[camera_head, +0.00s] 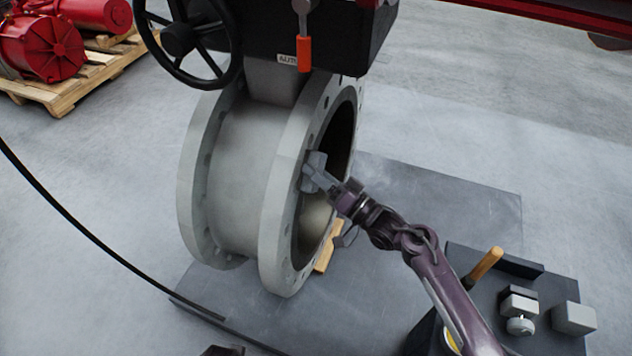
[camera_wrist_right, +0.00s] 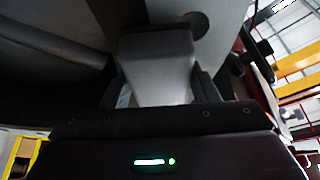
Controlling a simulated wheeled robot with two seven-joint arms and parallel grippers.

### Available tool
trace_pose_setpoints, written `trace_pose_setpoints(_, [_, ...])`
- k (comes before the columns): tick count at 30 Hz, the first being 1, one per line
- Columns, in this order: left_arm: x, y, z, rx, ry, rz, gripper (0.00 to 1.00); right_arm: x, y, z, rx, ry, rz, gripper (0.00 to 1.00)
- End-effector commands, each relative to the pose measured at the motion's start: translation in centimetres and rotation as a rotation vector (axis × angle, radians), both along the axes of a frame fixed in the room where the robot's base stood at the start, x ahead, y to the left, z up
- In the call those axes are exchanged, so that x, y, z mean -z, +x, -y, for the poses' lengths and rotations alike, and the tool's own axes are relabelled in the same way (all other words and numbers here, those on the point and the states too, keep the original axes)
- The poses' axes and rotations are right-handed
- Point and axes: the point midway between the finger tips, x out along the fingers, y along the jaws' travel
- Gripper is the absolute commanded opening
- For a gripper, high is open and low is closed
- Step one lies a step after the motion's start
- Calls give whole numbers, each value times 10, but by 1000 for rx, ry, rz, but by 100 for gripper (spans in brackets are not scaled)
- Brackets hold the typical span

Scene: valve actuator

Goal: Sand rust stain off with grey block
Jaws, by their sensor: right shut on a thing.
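The grey block (camera_head: 315,170) is held in my right gripper (camera_head: 322,180) at the flange face of the large grey valve body (camera_head: 240,170). In the head view it overlaps the flange ring near its inner edge; I cannot tell whether it touches. The right wrist view shows the block (camera_wrist_right: 158,75) between the fingers, with a darker far end, in front of the pale flange (camera_wrist_right: 222,30) and a round bolt hole. I see no rust stain; the block and gripper hide part of the flange.
A black handwheel (camera_head: 180,40) and an orange-handled lever (camera_head: 304,50) sit above the valve. A dark tray (camera_head: 535,345) at lower right carries a wooden-handled tool (camera_head: 486,264) and grey blocks (camera_head: 573,318). Red equipment (camera_head: 45,45) stands on a pallet. A black cable (camera_head: 90,237) crosses the left side.

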Motion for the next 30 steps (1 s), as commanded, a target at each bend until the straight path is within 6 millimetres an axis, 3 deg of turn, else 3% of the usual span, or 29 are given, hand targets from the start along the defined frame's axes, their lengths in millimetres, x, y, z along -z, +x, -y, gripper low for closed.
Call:
trace_pose_setpoints(7, [-7,0,0,0,0,0,36,-3,-3,0,1,1,3,36])
trace_pose_setpoints(30, [-39,0,0,0,0,0,36,-4,-50,-23,-2,3,0,36])
